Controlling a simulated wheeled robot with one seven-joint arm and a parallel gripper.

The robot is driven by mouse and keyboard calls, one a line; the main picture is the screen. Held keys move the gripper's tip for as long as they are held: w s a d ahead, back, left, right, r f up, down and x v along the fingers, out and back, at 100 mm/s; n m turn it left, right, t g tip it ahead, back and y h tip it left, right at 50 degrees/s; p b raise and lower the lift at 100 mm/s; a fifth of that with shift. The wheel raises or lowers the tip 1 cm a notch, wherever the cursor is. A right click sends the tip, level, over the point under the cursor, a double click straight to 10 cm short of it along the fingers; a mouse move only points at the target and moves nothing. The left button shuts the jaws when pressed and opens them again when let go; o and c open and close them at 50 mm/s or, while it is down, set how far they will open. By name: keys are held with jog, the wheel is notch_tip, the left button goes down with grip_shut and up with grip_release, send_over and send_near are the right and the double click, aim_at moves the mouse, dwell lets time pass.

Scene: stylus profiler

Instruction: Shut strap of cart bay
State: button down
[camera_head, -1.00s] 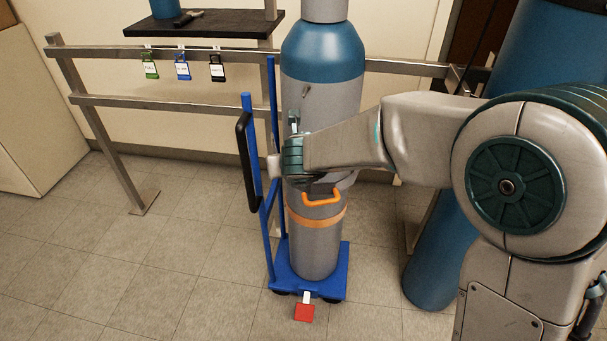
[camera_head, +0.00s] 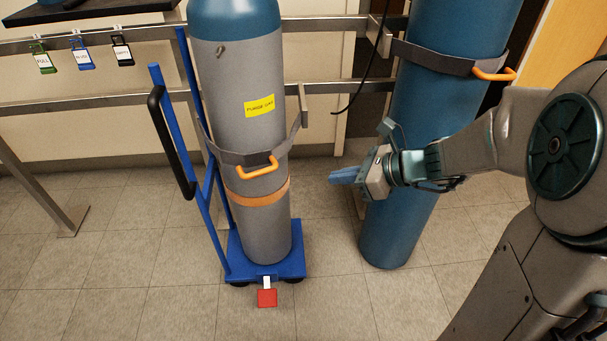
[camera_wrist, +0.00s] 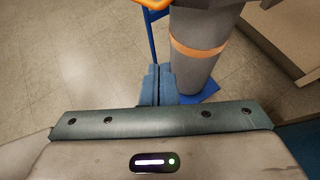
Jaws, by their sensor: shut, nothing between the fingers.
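The cart bay strap (camera_head: 228,156) is a dark grey band with an orange handle (camera_head: 258,169). It passes across the front of the grey, blue-topped cylinder (camera_head: 245,75) on the blue cart (camera_head: 299,262). I cannot tell whether its right end is fastened. My gripper (camera_head: 331,176) is shut and empty, right of the cylinder and clear of the handle, about level with it in the head view. In the wrist view the blue fingers (camera_wrist: 160,84) are together, the cylinder (camera_wrist: 200,68) stands beyond them, and the orange handle (camera_wrist: 154,4) is cut off at the top edge.
A tall blue cylinder (camera_head: 425,110) with its own strap and orange handle (camera_head: 494,74) stands behind my gripper. A red pedal (camera_head: 267,297) sits at the cart's front. The front floor is clear.

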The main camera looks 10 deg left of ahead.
jog(key=w+a+f+b, duration=0.1)
jog(key=a+b, duration=0.1)
jog(key=a, duration=0.3)
jog(key=w+a+f+b, duration=0.1)
jog(key=w+a+f, duration=0.1)
jog(key=a, duration=0.4)
jog(key=shift+w+a+b, duration=0.25)
jog(key=shift+b, duration=0.15)
jog(key=shift+f, duration=0.15)
